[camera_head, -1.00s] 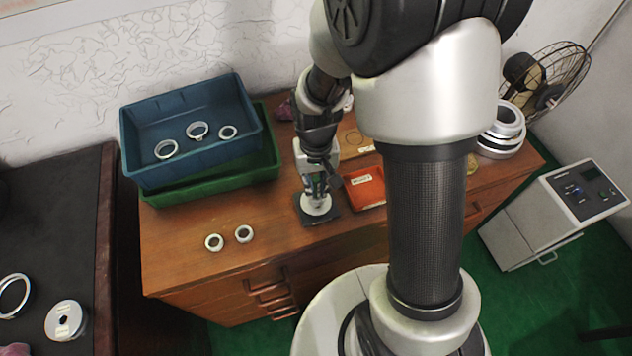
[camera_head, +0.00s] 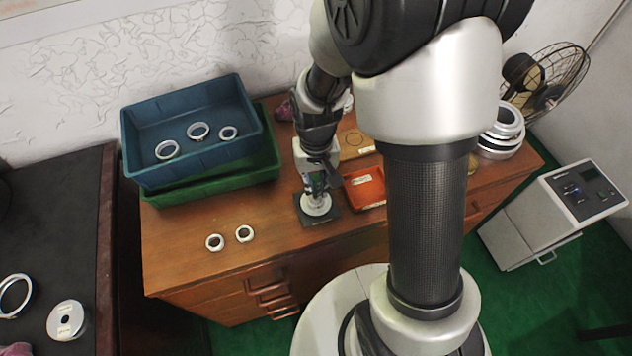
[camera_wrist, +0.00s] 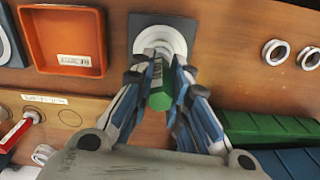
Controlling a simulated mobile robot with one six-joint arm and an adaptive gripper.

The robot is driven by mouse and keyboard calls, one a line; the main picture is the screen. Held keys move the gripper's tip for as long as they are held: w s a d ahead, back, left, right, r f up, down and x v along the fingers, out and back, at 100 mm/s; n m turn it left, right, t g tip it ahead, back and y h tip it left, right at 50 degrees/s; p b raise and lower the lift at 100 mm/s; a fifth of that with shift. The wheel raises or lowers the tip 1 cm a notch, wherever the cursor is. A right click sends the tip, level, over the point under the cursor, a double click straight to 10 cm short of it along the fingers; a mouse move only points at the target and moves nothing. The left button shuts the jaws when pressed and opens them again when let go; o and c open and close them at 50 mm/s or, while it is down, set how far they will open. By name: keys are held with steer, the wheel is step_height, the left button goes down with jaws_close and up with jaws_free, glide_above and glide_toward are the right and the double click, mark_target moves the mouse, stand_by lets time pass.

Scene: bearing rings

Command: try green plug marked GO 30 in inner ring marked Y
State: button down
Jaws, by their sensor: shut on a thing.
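The green plug (camera_wrist: 160,95) is between the two fingers of my gripper (camera_wrist: 167,80), which is shut on it. A pale label shows on the plug's side, too small to read. A white ring (camera_wrist: 146,40) lies on a dark square pad (camera_wrist: 195,24) at the far end of the plug. In the head view my gripper (camera_head: 315,186) points down right over the white ring (camera_head: 316,207) on the dark pad (camera_head: 333,218). The fingers hide the plug's far end, so I cannot tell whether it is inside the ring or just above it. No Y mark is readable.
An orange-red tray (camera_head: 355,201) sits right of the pad. Two small rings (camera_head: 214,242) (camera_head: 244,233) lie on the wooden top to the left. A blue bin (camera_head: 140,178) with several rings rests on a green bin (camera_head: 225,179). A wooden board (camera_wrist: 60,135) holds a red-handled plug (camera_wrist: 14,133).

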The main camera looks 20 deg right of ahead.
steer(key=shift+r+p, duration=2.3)
steer(key=shift+r, duration=0.6)
steer(key=shift+w, duration=0.1)
